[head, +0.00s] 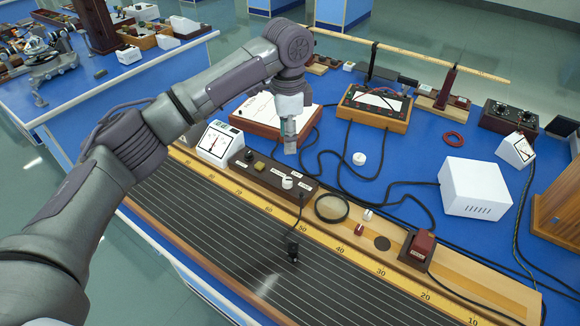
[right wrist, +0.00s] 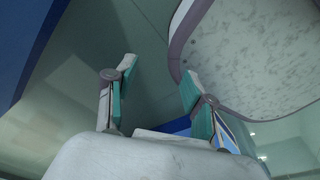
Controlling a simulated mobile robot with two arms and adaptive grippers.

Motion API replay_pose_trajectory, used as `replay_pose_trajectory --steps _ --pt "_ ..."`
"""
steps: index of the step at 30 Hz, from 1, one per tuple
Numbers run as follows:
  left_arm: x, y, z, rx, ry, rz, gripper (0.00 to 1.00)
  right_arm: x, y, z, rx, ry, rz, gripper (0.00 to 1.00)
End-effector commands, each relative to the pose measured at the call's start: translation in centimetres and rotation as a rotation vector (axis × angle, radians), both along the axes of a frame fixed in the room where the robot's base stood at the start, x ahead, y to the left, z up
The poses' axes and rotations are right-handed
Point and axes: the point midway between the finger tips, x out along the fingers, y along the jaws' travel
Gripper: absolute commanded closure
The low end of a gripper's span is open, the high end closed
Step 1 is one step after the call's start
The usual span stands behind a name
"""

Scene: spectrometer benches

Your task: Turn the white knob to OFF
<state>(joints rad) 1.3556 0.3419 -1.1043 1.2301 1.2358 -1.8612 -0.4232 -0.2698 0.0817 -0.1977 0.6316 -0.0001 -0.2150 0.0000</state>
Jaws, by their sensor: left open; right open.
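A white knob (head: 287,182) sits on top of a long dark control box (head: 268,178) with small white labels, near the middle of the head view. My left gripper (head: 290,146) points down above and behind the knob, apart from it. It is seen edge-on, open, with nothing visible in it. The knob's pointer and the label wording are too small to read. My right gripper (right wrist: 158,88) shows in the right wrist view, open and empty, with its teal-padded fingers apart, away from the bench top.
A white-faced meter (head: 214,142) stands left of the control box. A loose white round piece (head: 359,158) and black cables lie behind it. A ring lens (head: 331,207) and a white box (head: 474,187) are to the right. A long ruled board (head: 200,215) lies in front.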

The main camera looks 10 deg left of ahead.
Motion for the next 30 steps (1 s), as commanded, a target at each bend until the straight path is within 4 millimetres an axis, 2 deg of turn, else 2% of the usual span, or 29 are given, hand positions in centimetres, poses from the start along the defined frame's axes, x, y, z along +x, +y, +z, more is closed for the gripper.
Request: replay_pose_trajectory --steps 3,6,8,11,15,19,24,30 --pt "-0.1 0.2 -2.0 0.003 0.004 0.002 0.47 -3.3 -0.2 0.1 -0.005 0.049 0.0 0.47" --pt "-0.1 0.2 -4.1 0.002 0.005 0.002 0.47 -5.3 -0.3 0.3 -0.007 0.08 -0.001 0.47" --pt "-0.1 0.1 -5.4 0.002 0.005 0.002 0.47 -5.9 -0.3 0.4 -0.008 0.087 -0.001 0.47" --pt "-0.1 0.2 -7.5 0.002 0.004 0.002 0.47 -5.6 -0.3 0.7 -0.007 0.083 0.0 0.47" --pt "-0.1 0.2 -10.1 0.003 0.003 0.002 0.47 -3.3 -0.1 1.1 -0.004 0.048 0.002 0.47" --pt "-0.1 0.2 -11.8 0.002 0.002 0.003 0.47 -1.6 0.0 1.3 0.0 0.022 0.002 0.47" --pt "-0.1 0.1 -12.9 0.001 0.0 0.003 0.47 -2.0 0.0 1.3 -0.001 0.028 0.002 0.47" --pt "-0.1 0.1 -13.0 0.0 -0.001 0.002 0.47 -3.4 0.0 1.3 -0.002 0.049 0.002 0.47"
